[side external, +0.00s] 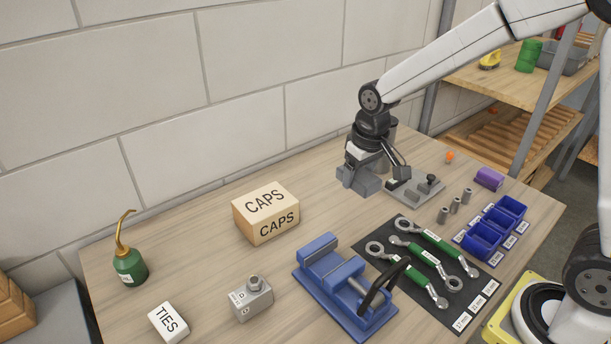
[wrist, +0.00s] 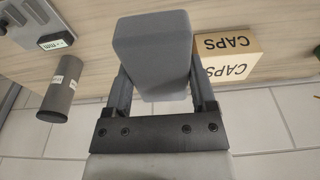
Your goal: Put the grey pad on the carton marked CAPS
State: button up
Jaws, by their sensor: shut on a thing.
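My gripper (side external: 366,166) is shut on the grey pad (side external: 357,182), a plain block, and holds it above the back of the bench. In the wrist view the pad (wrist: 152,48) sits between both fingers and stands out past their tips. The carton marked CAPS (side external: 265,213) is a tan box to the left of my gripper in the side view, apart from the pad. Its top looks bare. In the wrist view the carton (wrist: 228,58) shows to the right of the pad, partly behind a finger.
A blue vise (side external: 345,285) and a black mat (side external: 447,309) with wrenches are in front. The bench between pad and carton is clear.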

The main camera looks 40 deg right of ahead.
jog(key=w+a+r, duration=0.3)
jog(key=a+r, duration=0.1)
jog(key=a, duration=0.6)
send_over(264, 200)
jog(key=s, duration=0.2)
jog(key=f, duration=0.8)
jog(key=shift+w+d+f, duration=0.15)
jog(key=shift+w, duration=0.1)
jog(key=shift+w+f, duration=0.35)
jog(key=shift+f, duration=0.05)
jog(key=shift+w+f, duration=0.3)
jog(key=shift+f, duration=1.55)
